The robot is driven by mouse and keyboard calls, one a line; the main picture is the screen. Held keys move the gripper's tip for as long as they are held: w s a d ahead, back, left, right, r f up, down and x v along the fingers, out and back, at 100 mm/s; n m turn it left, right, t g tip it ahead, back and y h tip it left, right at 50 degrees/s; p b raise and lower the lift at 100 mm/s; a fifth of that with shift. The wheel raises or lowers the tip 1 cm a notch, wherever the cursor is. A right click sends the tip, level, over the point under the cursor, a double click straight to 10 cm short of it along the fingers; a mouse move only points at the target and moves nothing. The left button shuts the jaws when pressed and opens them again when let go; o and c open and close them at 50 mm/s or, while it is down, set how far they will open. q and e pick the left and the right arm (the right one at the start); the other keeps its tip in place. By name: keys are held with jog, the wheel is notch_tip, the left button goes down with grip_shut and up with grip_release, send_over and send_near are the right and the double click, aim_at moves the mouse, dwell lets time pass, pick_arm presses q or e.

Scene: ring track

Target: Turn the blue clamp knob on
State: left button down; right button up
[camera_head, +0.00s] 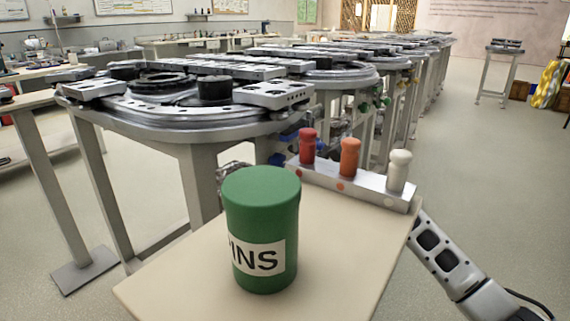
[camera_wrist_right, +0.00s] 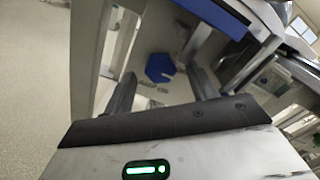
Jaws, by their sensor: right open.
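In the right wrist view, the blue clamp knob (camera_wrist_right: 159,67) is a flat-sided blue piece seen beyond my fingers. My right gripper (camera_wrist_right: 162,76) is open, with one dark finger on either side of the knob in the picture. I cannot tell how far the fingertips are from it or whether they touch. In the head view, small blue parts (camera_head: 277,159) show under the track table's near edge; I cannot tell which is the knob. My right arm enters at lower right, and its gripper is hidden there behind the tray. My left gripper is not in view.
A beige board (camera_head: 185,285) in front holds a green PINS can (camera_head: 262,200) and a grey block (camera_head: 341,184) with red, orange and white pegs. The track table (camera_head: 180,128) stands behind. A blue bar (camera_wrist_right: 230,14) crosses above the knob. Open floor lies right.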

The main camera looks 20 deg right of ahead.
jog(key=shift+x, duration=0.8)
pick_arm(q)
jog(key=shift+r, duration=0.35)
pick_arm(e)
jog(key=shift+w+a, duration=0.1)
jog(key=shift+w, duration=0.05)
jog(key=c, duration=1)
